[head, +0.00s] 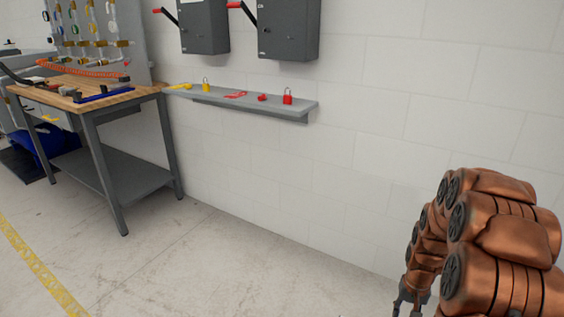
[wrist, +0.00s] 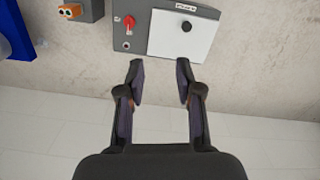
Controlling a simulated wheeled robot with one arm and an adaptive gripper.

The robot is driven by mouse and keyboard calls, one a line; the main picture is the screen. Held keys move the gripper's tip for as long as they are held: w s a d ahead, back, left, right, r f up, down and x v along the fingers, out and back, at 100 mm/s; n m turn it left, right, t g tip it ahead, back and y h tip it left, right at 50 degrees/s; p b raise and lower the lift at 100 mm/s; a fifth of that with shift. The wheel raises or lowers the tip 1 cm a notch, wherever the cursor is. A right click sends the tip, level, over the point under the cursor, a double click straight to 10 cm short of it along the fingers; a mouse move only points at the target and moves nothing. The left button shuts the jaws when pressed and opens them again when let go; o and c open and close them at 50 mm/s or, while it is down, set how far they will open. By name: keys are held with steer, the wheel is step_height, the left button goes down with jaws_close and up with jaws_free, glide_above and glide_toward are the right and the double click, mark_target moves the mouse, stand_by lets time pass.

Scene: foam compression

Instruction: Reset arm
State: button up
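My copper-coloured arm (head: 495,240) is folded at the right of the head view, in front of the white wall. Only a small dark part of my gripper (head: 408,298) shows at the bottom edge there, partly hidden by the arm. In the wrist view my gripper (wrist: 161,82) has its two dark fingers apart, with nothing between them. Beyond the fingertips is a grey panel with a white plate (wrist: 182,40) that bears a black knob (wrist: 186,27). The fingers appear clear of it.
A workbench (head: 120,165) stands at the left. A grey wall shelf (head: 250,108) holds several small items, including a red padlock (head: 287,97). Grey boxes with red levers (head: 287,30) hang above it. The wrist view shows a red switch (wrist: 129,21). Open floor lies in the middle.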

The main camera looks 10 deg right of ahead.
steer(key=s+a+r+n+p, duration=0.1)
steer(key=s+a+r+p, duration=0.2)
steer(key=r, duration=0.5)
steer(key=s+a+r+n+p, duration=0.1)
steer(key=s+a+r+p, duration=0.15)
steer(key=a+r, duration=0.4)
steer(key=s+a+r+p, duration=0.2)
steer(key=a+r+p, duration=0.15)
steer(key=r, duration=0.65)
steer(key=s+a+r+n+p, duration=0.1)
steer(key=s+a+r+p, duration=0.1)
steer(key=s+r, duration=0.4)
steer(key=s+a+r+n+p, duration=0.1)
steer(key=s+a+r+p, duration=0.2)
steer(key=s+r+p, duration=0.2)
steer(key=s+a+r+n+g+p, duration=0.1)
steer(key=s+a+r+p, duration=0.2)
steer(key=s+r, duration=0.4)
steer(key=shift+a+r+p, duration=0.25)
steer(key=shift+r+p, duration=0.15)
steer(key=shift+r, duration=0.05)
steer(key=shift+o, duration=0.6)
